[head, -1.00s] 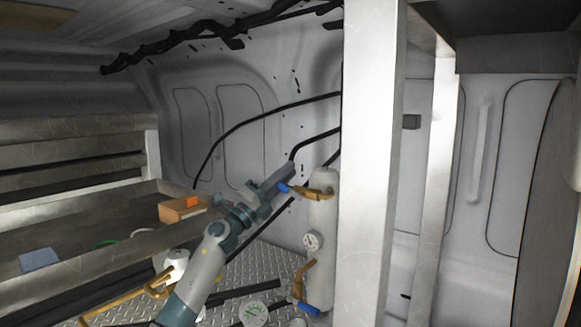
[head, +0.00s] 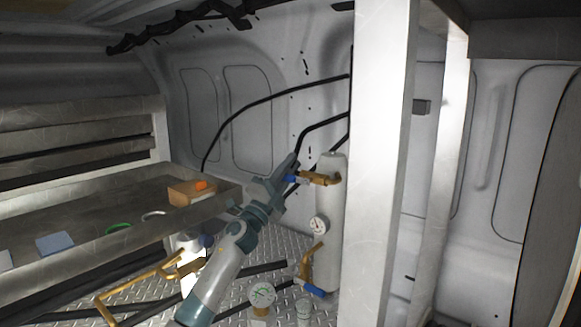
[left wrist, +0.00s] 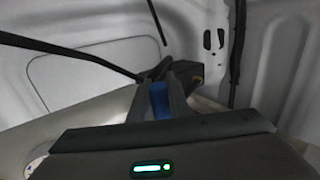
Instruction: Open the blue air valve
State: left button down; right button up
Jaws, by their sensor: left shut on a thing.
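The upper blue valve handle (head: 293,180) sits on a brass fitting (head: 318,178) near the top of a white upright cylinder (head: 330,225). My left gripper (head: 288,170) reaches it from the left. In the left wrist view the blue handle (left wrist: 158,104) shows between the two dark fingers, and the left gripper (left wrist: 160,85) is shut on it. The fingers hide part of the handle. A second blue handle (head: 314,290) is on a lower brass valve (head: 305,265) at the cylinder's foot. My right gripper is in neither view.
A grey post (head: 378,170) stands just right of the cylinder. A metal shelf (head: 95,255) at left holds a brown box (head: 190,193) and small items. A dial gauge (head: 262,294) and brass pipework (head: 130,285) are low in front. Black hoses run along the wall.

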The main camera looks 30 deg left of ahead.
pick_arm(q)
jog(key=c, duration=1.7)
grip_release()
jog(key=shift+f, duration=0.15)
jog(key=shift+o, duration=0.2)
jog(key=b+v, duration=0.6)
jog(key=v, duration=1.1)
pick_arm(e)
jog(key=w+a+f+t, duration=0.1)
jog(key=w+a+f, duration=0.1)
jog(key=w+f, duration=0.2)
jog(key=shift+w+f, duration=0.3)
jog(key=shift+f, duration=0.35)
pick_arm(q)
jog(key=shift+s+a+f, duration=0.1)
jog(key=shift+s+a, duration=0.05)
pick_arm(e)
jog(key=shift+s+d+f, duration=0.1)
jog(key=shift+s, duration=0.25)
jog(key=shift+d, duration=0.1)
